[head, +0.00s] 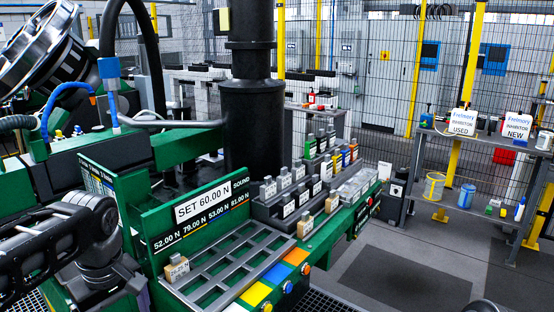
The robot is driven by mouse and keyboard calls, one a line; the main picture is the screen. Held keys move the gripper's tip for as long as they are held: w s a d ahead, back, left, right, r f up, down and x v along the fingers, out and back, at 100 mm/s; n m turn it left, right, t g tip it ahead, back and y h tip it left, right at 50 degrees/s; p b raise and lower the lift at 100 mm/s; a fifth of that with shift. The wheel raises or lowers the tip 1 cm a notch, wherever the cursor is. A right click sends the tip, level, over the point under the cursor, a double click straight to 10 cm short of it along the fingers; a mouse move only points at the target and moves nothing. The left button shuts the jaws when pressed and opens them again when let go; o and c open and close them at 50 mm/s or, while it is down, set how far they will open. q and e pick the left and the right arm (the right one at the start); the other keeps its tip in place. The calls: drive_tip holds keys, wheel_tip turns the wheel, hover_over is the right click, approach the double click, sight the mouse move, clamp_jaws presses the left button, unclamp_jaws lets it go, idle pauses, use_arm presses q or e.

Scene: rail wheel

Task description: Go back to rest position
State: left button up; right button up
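In the head view part of my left arm, dark links with a grey joint, comes in at the lower left beside the green machine (146,222). Its gripper does not show. A small dark piece at the bottom edge on the right may belong to my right arm; I cannot tell. My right gripper is not in view. The machine carries a sign (202,204) reading SET 60.00 N and a grey slotted tray (216,266). One small tan-and-grey block (176,268) stands at the tray's left side.
Stepped dark racks (270,215) hold several labelled blocks right of the black column (249,125). Yellow, white, orange and blue tiles line the tray's front edge.

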use_arm(q)
drive_tip(key=w+d+f+m+h, duration=0.25)
drive_tip(key=d+f, duration=0.35)
drive_tip(key=f, duration=0.6)
drive_tip(key=w+d+f+m+h, duration=0.1)
drive_tip(key=d+f+m, duration=0.2)
drive_tip(key=d+f, duration=0.6)
drive_tip(key=s+d+f+m+h, duration=0.1)
drive_tip(key=s+d+f, duration=0.3)
drive_tip(key=s+f, duration=0.4)
drive_tip(key=s+d+f+m+h, duration=0.1)
drive_tip(key=s+d+f, duration=0.3)
drive_tip(key=s+f, duration=0.4)
wheel_tip(320, 180, down, 6)
drive_tip(key=shift+s+d+f+m, duration=0.25)
drive_tip(key=shift+s+m, duration=0.15)
drive_tip(key=shift+m, duration=0.45)
drive_tip(key=shift+c, duration=0.6)
